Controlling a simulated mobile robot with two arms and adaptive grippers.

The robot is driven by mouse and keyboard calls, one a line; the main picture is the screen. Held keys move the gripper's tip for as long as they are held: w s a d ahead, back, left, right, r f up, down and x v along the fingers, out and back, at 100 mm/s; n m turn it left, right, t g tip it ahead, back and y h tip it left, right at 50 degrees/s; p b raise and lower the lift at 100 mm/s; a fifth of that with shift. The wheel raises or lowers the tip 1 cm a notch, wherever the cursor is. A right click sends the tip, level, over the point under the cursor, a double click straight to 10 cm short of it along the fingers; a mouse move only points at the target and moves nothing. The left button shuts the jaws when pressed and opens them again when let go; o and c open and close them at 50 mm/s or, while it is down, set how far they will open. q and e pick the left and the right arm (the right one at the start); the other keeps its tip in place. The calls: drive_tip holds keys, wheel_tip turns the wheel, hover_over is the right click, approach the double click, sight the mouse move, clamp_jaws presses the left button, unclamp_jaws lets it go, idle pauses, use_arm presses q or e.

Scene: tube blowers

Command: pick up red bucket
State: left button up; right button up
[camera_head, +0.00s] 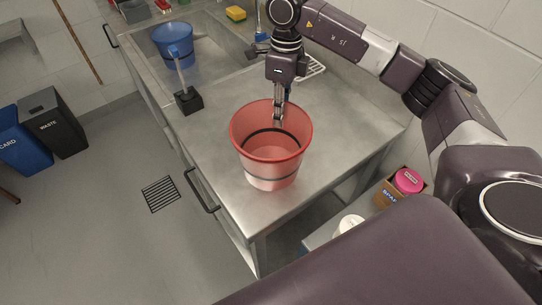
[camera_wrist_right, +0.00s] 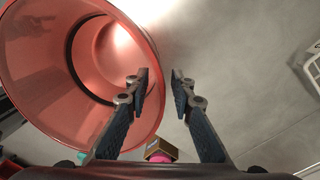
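The red bucket (camera_head: 268,172) stands upright on the metal counter, with a dark band around its side and its mouth facing up. My right gripper (camera_head: 279,112) points down at the bucket's far rim. In the right wrist view the bucket (camera_wrist_right: 40,100) fills the left side. There my right gripper (camera_wrist_right: 161,88) is open, one finger over the bucket's mouth and the other outside, with the rim between them. I cannot tell whether either finger touches the rim. My left gripper is not in view.
The metal counter (camera_head: 215,150) has free room left of the bucket and ends near its front. A blue bucket (camera_head: 173,45) is in the sink behind, with a tap on a black base (camera_head: 188,101) nearby. A box with a pink-lidded tub (camera_head: 408,181) sits lower right.

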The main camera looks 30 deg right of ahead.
drive_tip(key=p, duration=0.3)
hover_over(279, 147)
drive_tip(key=f, duration=0.6)
drive_tip(key=shift+w+d+f, duration=0.2)
drive_tip(key=shift+f, duration=0.3)
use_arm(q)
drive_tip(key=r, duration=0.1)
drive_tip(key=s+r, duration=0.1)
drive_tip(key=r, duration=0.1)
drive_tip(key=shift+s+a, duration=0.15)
use_arm(e)
drive_tip(key=shift+f, duration=0.15)
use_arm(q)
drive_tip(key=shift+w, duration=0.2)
use_arm(e)
clamp_jaws()
